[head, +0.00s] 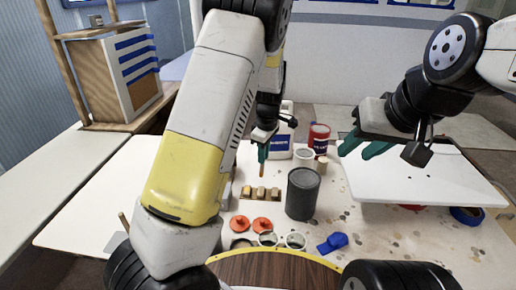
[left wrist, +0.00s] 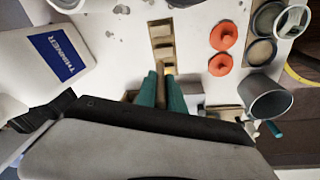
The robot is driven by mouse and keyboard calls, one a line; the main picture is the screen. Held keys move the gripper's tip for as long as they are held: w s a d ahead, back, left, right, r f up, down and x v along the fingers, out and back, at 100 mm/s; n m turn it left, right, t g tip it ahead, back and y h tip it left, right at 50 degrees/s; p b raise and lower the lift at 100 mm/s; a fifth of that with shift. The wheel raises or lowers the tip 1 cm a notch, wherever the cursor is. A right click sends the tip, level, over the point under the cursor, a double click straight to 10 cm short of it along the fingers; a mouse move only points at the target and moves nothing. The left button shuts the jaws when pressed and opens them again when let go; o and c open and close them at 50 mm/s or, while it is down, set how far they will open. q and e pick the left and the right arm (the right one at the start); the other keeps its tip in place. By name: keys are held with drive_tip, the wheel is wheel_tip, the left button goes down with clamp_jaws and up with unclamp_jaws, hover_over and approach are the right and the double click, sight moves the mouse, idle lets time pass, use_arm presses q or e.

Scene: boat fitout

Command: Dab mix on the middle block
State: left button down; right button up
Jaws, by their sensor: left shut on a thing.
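Several small wooden blocks stand in a row on the work table; the middle block (head: 261,193) lies below my left gripper. The row also shows in the left wrist view (left wrist: 161,32), partly hidden by the fingers. My left gripper (head: 264,146) points down with its green fingers shut on a thin brown stick (head: 262,169). The stick's tip is above the middle block in the head view; I cannot tell whether it touches. The fingers also show in the left wrist view (left wrist: 161,90). My right gripper (head: 366,148) is open and empty over a white panel. No mix is clearly visible.
A dark grey can (head: 303,194) stands just right of the blocks. A thinner jug (head: 278,147), a red tin (head: 319,136) and a white cup (head: 304,156) stand behind. Orange lids (head: 262,224) and small pots (head: 295,241) lie in front. The white panel (head: 430,180) is at right.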

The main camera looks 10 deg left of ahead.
use_arm(q)
drive_tip(key=shift+f, duration=2.9)
drive_tip(key=shift+f, duration=0.6)
drive_tip(key=shift+r, duration=0.1)
drive_tip(key=shift+r, duration=3.45)
